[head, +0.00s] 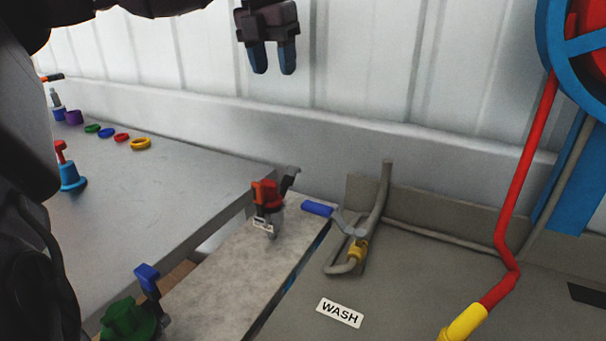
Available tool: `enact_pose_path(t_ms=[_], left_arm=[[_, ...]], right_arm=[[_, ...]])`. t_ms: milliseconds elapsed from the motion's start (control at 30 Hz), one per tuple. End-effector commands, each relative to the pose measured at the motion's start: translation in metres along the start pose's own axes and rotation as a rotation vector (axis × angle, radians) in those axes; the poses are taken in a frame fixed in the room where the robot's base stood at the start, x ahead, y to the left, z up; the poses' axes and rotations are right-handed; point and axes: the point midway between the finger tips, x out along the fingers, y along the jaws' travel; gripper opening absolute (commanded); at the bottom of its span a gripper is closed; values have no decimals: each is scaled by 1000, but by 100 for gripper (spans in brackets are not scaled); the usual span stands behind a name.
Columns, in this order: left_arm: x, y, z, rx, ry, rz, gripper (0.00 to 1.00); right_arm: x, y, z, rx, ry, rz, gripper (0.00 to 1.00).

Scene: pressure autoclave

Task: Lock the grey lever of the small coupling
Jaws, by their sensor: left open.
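The coupling with the grey lever is red-orange (265,193) and stands on a pale narrow plate (232,265) near its far end. Its grey lever (290,178) stands up at the coupling's right side, slanting up and to the right, with a dark lower part. My left gripper (273,70) is at the top of the head view, its two blue-tipped fingers pointing down with a gap between them. It is open and empty, well above the lever in the picture and touching nothing. My right gripper is not in view.
A green coupling (128,320) with a blue lever (147,276) stands at the near left. A blue-handled valve (318,208) and grey pipe (386,182) are close right of the lever. Coloured rings (141,143) lie on the left table. A red pipe (526,170) rises at right.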

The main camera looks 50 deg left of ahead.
Motion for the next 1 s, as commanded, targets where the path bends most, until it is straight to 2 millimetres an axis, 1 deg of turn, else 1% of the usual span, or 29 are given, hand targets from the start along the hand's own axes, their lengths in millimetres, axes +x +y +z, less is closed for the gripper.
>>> enact_pose_path(t_ms=[33,100,200,233,333,567,667,1000], left_arm=[[46,-2,7,0,57,18,51],[75,-4,11,0,92,29,51],[105,-4,14,0,130,41,51],[112,-5,15,0,138,44,51],[127,-5,16,0,156,50,51],[137,-5,15,0,163,51,51],[147,-5,14,1,162,49,51],[204,-2,4,1,164,50,51]], right_arm=[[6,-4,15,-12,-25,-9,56],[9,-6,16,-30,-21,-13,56],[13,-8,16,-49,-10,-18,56],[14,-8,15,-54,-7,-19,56],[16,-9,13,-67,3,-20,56],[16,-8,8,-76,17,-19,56],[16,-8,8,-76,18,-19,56],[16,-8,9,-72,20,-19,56]])
